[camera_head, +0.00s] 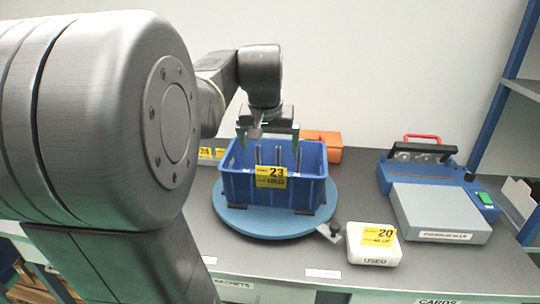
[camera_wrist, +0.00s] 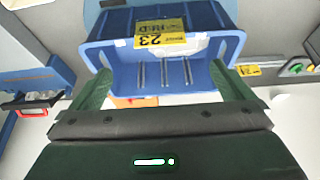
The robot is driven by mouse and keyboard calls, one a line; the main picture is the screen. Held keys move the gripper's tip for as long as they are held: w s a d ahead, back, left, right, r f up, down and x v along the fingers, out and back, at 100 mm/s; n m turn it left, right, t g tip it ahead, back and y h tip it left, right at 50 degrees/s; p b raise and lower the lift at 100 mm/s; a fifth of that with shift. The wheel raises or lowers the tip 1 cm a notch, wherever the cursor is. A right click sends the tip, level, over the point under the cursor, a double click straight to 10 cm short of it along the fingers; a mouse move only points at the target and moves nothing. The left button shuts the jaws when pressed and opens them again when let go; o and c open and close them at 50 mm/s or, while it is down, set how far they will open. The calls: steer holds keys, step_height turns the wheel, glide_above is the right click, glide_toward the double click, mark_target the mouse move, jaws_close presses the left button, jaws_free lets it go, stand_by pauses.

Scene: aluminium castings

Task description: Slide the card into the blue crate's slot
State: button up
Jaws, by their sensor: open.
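The blue crate (camera_head: 240,190) stands on a round blue turntable (camera_head: 245,220). A yellow card marked 23 (camera_head: 271,176) is at the middle of its front wall; it also shows in the wrist view (camera_wrist: 161,33). I cannot tell how deep it sits in the slot. A white patch shows beside and below the card in the wrist view. My gripper (camera_head: 268,134) is open above the crate's rear part, its fingers apart and nothing seen between them. In the wrist view the two green fingers (camera_wrist: 160,80) frame the crate (camera_wrist: 205,75).
A white box (camera_head: 368,258) marked USED, with a yellow card marked 20 (camera_head: 379,237), stands front right of the turntable. A blue-grey sealer (camera_head: 440,212) is at the right. An orange box (camera_head: 332,155) is behind the crate. Another yellow card (camera_head: 205,153) shows behind left.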

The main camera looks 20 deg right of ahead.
steer(key=v, duration=0.5)
steer(key=shift+r, duration=0.1)
steer(key=x, duration=1.3)
steer(key=shift+d, duration=0.1)
